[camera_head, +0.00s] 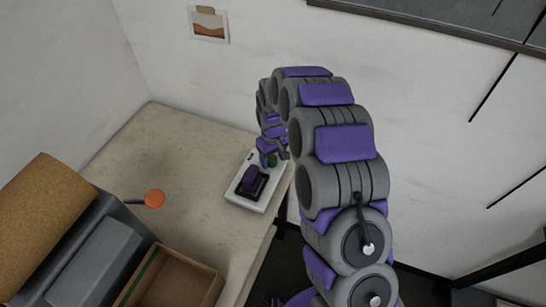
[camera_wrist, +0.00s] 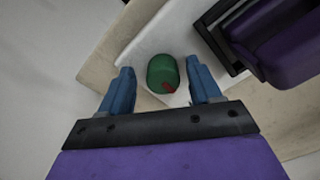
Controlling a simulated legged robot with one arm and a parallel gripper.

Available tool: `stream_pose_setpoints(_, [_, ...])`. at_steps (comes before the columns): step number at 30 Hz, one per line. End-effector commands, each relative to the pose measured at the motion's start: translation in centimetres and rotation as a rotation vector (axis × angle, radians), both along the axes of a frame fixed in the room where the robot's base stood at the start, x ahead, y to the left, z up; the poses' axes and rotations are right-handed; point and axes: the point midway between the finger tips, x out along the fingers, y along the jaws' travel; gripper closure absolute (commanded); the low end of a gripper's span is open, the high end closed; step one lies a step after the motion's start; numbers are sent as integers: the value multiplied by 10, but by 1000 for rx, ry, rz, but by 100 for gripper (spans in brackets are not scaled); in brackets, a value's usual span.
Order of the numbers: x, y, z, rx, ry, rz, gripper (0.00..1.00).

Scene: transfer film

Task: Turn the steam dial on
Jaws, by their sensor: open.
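The panel lies near the right edge of a beige table (camera_head: 170,165). An orange ball on a lever (camera_head: 154,198), a grey machine (camera_head: 100,255) with a brown roll (camera_head: 45,210), and an open brown box (camera_head: 170,280) stand to the left. A wall is behind.

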Motion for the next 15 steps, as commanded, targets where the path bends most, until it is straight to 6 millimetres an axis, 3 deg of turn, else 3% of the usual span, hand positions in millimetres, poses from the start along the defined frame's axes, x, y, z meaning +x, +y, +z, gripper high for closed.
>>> stream_pose_setpoints(5, [0,0,0,1,-1,0,37])
stream_pose_setpoints(15, [0,-2,1,3,0,1,68])
